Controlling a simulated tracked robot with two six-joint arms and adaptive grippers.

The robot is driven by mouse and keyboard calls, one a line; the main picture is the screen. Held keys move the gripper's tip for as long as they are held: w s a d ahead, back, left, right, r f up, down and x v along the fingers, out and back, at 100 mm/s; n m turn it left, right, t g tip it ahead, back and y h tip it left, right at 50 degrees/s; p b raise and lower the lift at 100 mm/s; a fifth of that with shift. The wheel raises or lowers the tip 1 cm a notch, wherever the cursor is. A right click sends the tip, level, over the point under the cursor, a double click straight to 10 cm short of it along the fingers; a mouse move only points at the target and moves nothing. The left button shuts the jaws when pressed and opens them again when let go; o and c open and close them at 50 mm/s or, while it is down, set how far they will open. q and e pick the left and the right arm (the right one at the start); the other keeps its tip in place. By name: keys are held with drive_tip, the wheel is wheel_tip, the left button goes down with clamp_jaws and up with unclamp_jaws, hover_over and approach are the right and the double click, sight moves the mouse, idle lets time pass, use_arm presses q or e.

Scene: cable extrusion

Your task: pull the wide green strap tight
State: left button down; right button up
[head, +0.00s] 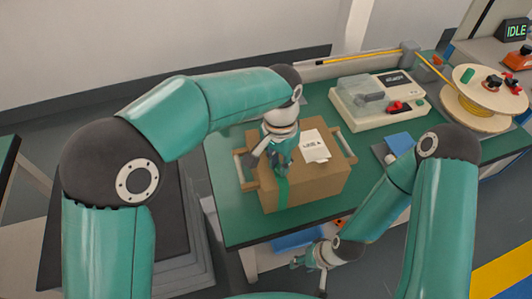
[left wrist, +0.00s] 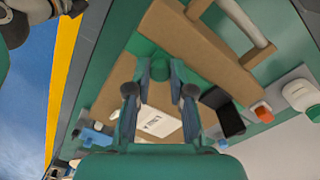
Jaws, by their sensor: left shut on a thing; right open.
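A brown cardboard box (head: 325,182) sits on the green workbench. A wide green strap (head: 282,192) runs down its near face, left of a white label (head: 315,146). My left gripper (head: 281,160) is at the box's top near edge, shut on the strap. In the left wrist view, the strap (left wrist: 172,38) shows between and beyond the fingertips of this gripper (left wrist: 160,68); the exact grip is partly hidden. My right gripper (head: 308,274) is open and empty, low in front of the bench's near edge, apart from the box and strap.
Wooden bars (head: 238,165) flank the box. A pale machine with a red knob (head: 377,103) stands behind right. A spool (head: 484,92) with yellow cable is at the far right. A small blue item (head: 400,142) lies right of the box. The bench left of the box is clear.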

sight(277, 165)
use_arm(q)
drive_tip(key=c, duration=1)
unclamp_jaws()
drive_tip(key=r, duration=1.2)
drive_tip(key=shift+w+a, duration=0.2)
drive_tip(key=shift+w, duration=0.05)
